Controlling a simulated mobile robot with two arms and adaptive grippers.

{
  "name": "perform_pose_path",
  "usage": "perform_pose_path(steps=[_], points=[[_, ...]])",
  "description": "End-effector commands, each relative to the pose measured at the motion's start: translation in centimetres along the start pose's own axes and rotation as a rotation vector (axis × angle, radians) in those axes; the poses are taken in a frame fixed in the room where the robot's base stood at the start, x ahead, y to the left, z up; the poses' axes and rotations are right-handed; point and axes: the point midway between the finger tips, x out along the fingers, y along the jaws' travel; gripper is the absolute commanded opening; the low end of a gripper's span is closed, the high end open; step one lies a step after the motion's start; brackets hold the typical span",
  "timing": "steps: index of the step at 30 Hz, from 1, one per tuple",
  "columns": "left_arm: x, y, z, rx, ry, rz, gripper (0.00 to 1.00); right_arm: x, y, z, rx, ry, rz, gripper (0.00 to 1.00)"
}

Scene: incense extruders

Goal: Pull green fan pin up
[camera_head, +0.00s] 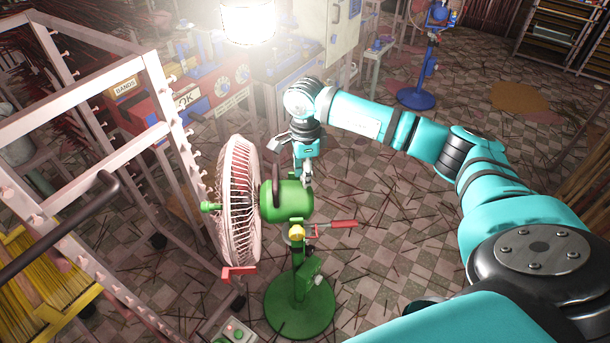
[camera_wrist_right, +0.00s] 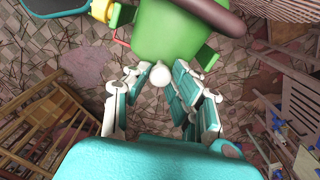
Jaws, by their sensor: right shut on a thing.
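The green fan (camera_head: 287,200) stands upright on a round green base, with a pale wire cage at its left side. Its green motor housing (camera_wrist_right: 165,30) fills the top middle of the right wrist view. The pin's white round knob (camera_wrist_right: 160,74) sticks out of the housing. My right gripper (camera_head: 306,181) is at the back right of the housing. In the right wrist view my right gripper's fingers (camera_wrist_right: 162,88) are shut around the pin's knob. In the head view the fingers hide the pin. My left gripper is in neither view.
A grey metal rack (camera_head: 100,150) with pegs stands close at the left. Yellow trays (camera_head: 40,295) are at the lower left. A blue fan (camera_head: 416,98) stands farther back. Machines stand at the back. The tiled floor at the right is strewn with sticks.

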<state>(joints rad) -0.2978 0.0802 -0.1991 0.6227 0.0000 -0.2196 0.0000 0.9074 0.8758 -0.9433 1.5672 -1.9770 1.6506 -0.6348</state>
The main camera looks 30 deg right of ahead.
Motion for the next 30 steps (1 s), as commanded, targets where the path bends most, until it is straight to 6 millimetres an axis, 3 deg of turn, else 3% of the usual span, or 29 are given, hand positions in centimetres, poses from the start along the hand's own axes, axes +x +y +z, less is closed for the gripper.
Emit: perform_pose_path(steps=[7,8,13,23,30], points=[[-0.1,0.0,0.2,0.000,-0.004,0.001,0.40,-0.7,-0.2,0.0,0.002,-0.003,-0.007,0.00],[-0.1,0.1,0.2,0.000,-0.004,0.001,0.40,-0.7,-0.2,0.0,0.002,-0.003,-0.007,0.25],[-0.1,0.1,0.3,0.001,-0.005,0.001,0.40,-0.6,-0.2,0.0,0.002,-0.002,-0.005,0.45],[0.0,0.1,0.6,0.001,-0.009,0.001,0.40,-0.9,-0.1,0.0,0.001,-0.002,-0.004,0.45],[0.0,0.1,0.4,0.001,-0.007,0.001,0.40,-5.0,-0.2,0.0,0.000,-0.003,-0.008,0.45]])
